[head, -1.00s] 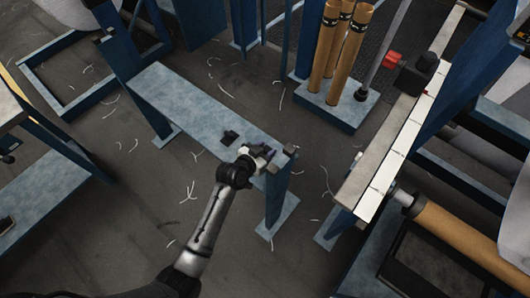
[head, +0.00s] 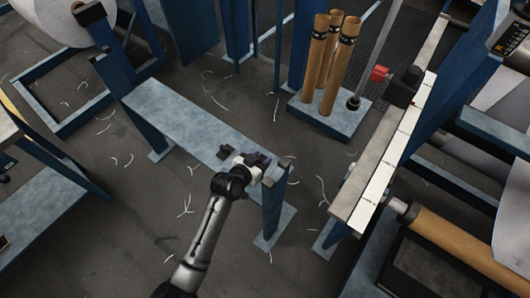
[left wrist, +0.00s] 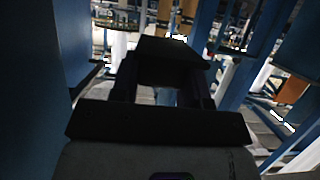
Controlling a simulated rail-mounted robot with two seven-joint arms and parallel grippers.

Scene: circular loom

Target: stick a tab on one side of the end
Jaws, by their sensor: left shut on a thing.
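My left gripper (head: 257,160) is low over the near end of the blue-grey bench (head: 185,122) in the head view. It is shut on a dark, block-like thing (left wrist: 175,62), which shows between the fingers in the left wrist view. That view is too dark to tell what the thing is. A small dark piece (head: 226,152) lies on the bench just left of the gripper. I cannot tell any tab apart for certain. A white strip with dark cross lines (head: 402,140) runs along the rail at right. My right gripper is not in view.
Several brown tubes (head: 333,65) stand on a blue-grey base (head: 325,115) behind the bench. A black device with a red part (head: 402,84) sits on the rail. A brown roll (head: 455,237) lies at lower right. Open floor with white scraps lies around the bench.

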